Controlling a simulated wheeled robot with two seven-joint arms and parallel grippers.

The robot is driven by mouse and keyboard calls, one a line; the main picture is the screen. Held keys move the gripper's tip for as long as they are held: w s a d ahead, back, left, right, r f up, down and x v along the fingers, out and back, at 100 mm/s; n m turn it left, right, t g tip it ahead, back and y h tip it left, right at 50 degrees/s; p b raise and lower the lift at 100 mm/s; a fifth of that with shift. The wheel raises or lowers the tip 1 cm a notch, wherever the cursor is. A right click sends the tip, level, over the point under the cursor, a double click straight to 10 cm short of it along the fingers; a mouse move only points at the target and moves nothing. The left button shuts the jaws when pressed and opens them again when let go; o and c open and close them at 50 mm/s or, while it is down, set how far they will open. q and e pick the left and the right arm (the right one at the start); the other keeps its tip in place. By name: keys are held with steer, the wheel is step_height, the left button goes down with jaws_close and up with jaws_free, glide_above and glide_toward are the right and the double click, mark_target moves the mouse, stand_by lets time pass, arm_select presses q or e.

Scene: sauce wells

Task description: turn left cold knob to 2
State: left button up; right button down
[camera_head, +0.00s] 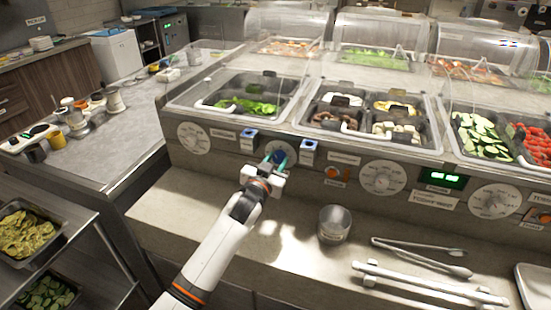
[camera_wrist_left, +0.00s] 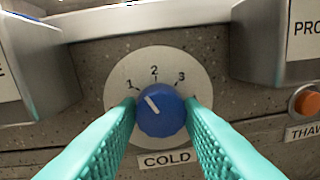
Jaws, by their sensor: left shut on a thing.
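The blue cold knob (camera_wrist_left: 161,116) sits on a pale round dial (camera_wrist_left: 155,72) marked 1, 2 and 3, above a COLD label (camera_wrist_left: 166,159). Its white pointer tilts up and left, between 1 and 2 and closer to 1. My left gripper (camera_wrist_left: 161,118) is shut on the knob, with one teal finger on each side. In the head view my left gripper (camera_head: 277,162) reaches the counter's front panel and partly hides the dial (camera_head: 277,147). My right gripper is not in view.
Blue-topped boxes (camera_head: 248,137) (camera_head: 308,150) flank the dial. An orange button (camera_wrist_left: 307,102) is to its right. Other white dials (camera_head: 194,138) (camera_head: 382,178) are on the panel.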

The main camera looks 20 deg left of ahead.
arm_select(q)
steer(key=m+p, duration=0.1)
steer(key=m, duration=0.3)
steer(key=shift+m+p, duration=0.3)
steer(key=shift+p, duration=0.1)
stand_by(0.4)
steer(key=o, duration=1)
steer(key=shift+c, duration=0.2)
steer(key=s, duration=1.2)
steer(key=shift+a+r+b, duration=0.25)
steer(key=shift+a+b, duration=0.05)
steer(key=shift+a, duration=0.1)
steer(key=shift+f, duration=0.1)
